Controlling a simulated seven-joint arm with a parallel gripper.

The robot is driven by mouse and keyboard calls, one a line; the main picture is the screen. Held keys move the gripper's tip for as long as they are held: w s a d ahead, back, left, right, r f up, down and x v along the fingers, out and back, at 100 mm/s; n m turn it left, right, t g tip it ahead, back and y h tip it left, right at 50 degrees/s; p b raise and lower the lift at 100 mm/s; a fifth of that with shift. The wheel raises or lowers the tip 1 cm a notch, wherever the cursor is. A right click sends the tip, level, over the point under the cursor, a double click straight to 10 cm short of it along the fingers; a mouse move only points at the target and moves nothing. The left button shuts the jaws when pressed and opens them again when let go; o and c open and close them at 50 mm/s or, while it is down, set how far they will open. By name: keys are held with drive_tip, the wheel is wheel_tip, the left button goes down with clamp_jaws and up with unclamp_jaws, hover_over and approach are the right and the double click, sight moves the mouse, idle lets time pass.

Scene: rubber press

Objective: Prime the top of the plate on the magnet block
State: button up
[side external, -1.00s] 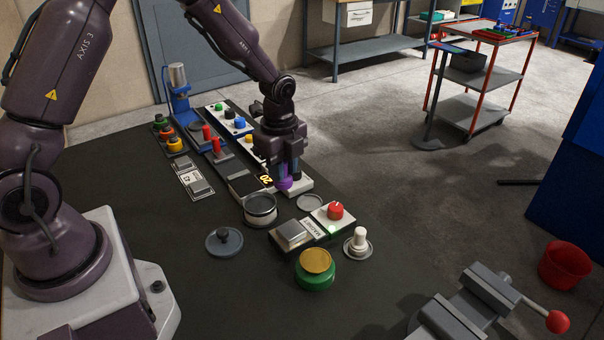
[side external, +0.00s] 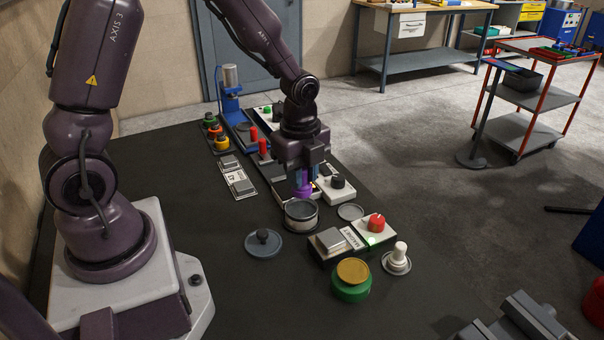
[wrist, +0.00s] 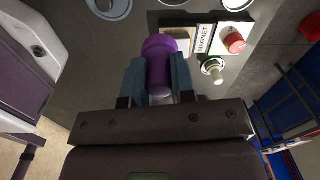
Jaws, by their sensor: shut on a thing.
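My gripper (side external: 303,180) points down, shut on a purple round-ended tool (side external: 303,191), perhaps a dauber. In the wrist view the purple tool (wrist: 158,60) sits between the two blue-grey fingers. In the side view its lower end appears close above or behind the rim of an open grey tin (side external: 301,217); whether it touches the tin I cannot tell. The magnet block (side external: 352,237), labelled MAGNET, stands in front and to the right. It has a red knob (side external: 377,222) and a lit green lamp. A grey plate (side external: 331,239) lies on its left end, apart from the tool.
A grey lid with a dark knob (side external: 262,242) lies left of the tin. A green pot with a gold top (side external: 351,279) and a white knobbed piece (side external: 397,259) stand near the block. A flat grey disc (side external: 350,212) lies behind it. The dark table's left front is clear.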

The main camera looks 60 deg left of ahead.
idle(0.3)
drive_tip(key=shift+w+a+f, duration=0.4)
drive_tip(key=shift+a+f, duration=0.4)
drive_tip(key=shift+f, duration=0.7)
drive_tip(key=shift+w+a+f, duration=0.4)
drive_tip(key=shift+a+f, duration=0.45)
drive_tip(key=shift+f, duration=0.6)
drive_tip(key=shift+w+a+f, duration=0.4)
drive_tip(key=shift+a+f, duration=0.4)
drive_tip(key=shift+f, duration=0.7)
drive_tip(key=shift+f, duration=0.6)
wheel_tip(320, 180, up, 7)
